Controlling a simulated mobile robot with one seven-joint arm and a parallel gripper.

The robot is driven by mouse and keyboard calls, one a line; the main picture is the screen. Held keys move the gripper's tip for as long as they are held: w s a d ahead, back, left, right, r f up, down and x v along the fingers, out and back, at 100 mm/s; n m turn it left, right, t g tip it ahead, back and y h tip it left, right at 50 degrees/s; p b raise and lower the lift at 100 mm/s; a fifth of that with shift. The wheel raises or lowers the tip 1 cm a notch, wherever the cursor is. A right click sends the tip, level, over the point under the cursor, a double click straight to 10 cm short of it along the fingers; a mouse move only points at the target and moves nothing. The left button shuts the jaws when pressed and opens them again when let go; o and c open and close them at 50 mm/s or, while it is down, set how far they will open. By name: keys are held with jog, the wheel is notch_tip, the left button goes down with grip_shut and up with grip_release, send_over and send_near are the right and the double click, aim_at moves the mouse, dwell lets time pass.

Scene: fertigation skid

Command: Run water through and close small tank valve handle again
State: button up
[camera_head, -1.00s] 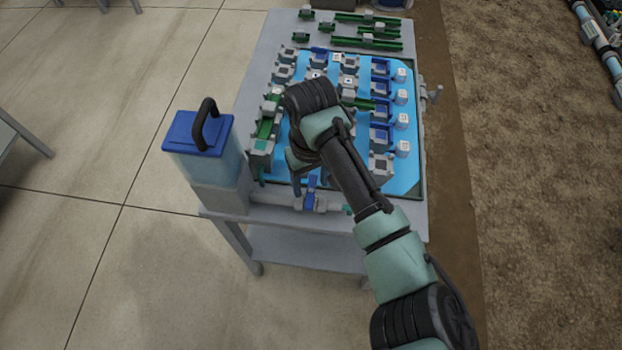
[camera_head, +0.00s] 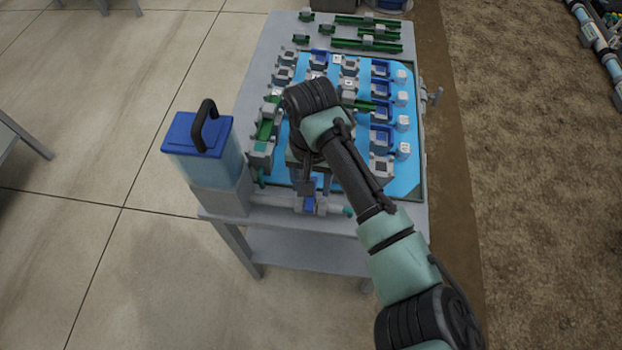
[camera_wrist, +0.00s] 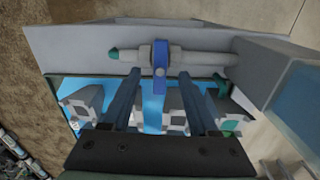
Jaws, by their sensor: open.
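The small tank (camera_head: 203,160) has a blue lid and a black carrying handle and stands at the table's front left corner. A grey pipe (camera_wrist: 195,58) runs from it along the table edge to a teal end. The blue valve handle (camera_wrist: 160,60) sits on this pipe and lies crosswise to it; in the head view it (camera_head: 309,206) is partly covered by my gripper (camera_head: 309,186). In the wrist view my gripper (camera_wrist: 159,78) is open, with one finger on each side of the handle in the picture. Contact cannot be told.
The table (camera_head: 270,215) carries a blue tray (camera_head: 404,180) with several grey, green and blue modules close behind the pipe. Green rail pieces (camera_head: 366,43) lie at the back. The concrete floor (camera_head: 110,240) left of the table is free.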

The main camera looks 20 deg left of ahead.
jog(key=shift+n, duration=0.3)
jog(key=shift+f+b, duration=1)
jog(key=shift+f, duration=1.3)
jog(key=shift+c, duration=0.3)
grip_shut()
